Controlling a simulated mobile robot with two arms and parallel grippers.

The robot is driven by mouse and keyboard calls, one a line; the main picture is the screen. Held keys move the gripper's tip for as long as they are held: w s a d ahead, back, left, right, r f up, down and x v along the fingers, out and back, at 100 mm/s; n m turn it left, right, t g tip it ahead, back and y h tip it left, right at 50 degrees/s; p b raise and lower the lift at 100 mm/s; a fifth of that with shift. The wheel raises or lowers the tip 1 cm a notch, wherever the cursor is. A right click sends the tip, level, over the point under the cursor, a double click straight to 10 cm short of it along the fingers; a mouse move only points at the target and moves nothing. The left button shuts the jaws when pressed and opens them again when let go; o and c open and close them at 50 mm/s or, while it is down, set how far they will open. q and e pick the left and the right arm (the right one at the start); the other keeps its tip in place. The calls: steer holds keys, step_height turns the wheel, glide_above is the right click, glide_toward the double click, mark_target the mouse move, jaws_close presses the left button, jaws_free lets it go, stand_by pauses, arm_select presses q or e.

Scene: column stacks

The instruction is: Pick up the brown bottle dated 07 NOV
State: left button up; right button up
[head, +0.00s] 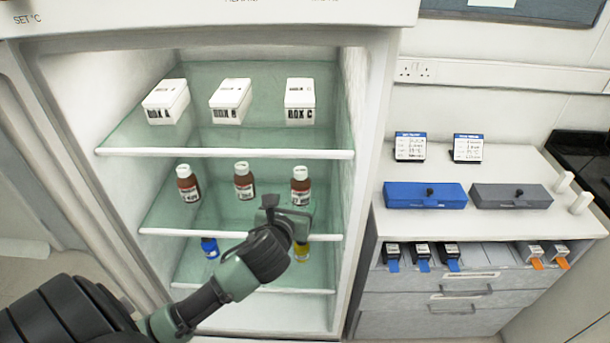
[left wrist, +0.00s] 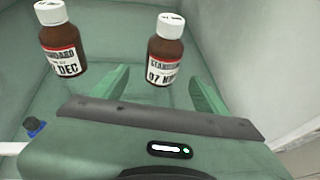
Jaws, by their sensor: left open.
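The brown bottle dated 07 NOV (left wrist: 166,52) has a white cap and a white and red label. In the left wrist view it stands upright just beyond and between the open fingers of my left gripper (left wrist: 158,95), not held. In the head view it is the right bottle (head: 300,187) on the middle shelf, with my left gripper (head: 286,212) just in front of it. Another brown bottle, its label ending in DEC (left wrist: 61,45), stands to its left and also shows in the head view (head: 244,182). My right gripper is not in view.
A third brown bottle (head: 188,184) stands at the left of the middle shelf (head: 160,232). White boxes (head: 231,100) sit on the upper shelf. A blue-capped item (head: 210,247) and a yellow one (head: 301,252) are below. The cabinet's right wall (head: 352,130) is close to the bottle.

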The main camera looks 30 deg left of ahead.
mark_target(298, 195)
arm_select(q)
steer(key=shift+w+a+f, duration=0.1)
steer(key=shift+w+a, duration=0.1)
steer(key=shift+w, duration=0.25)
steer(key=shift+w+a+f, duration=0.1)
steer(key=shift+w, duration=0.2)
steer(key=shift+w+a+f+p, duration=0.15)
steer(key=shift+w+p, duration=0.15)
steer(key=shift+w, duration=0.15)
steer(key=shift+w+a+p, duration=0.15)
steer(key=shift+w+p, duration=0.15)
steer(key=shift+w, duration=0.15)
steer(key=x, duration=0.4)
steer(key=shift+d, duration=0.1)
steer(key=shift+s, duration=0.1)
steer(key=c, duration=1.4)
jaws_close()
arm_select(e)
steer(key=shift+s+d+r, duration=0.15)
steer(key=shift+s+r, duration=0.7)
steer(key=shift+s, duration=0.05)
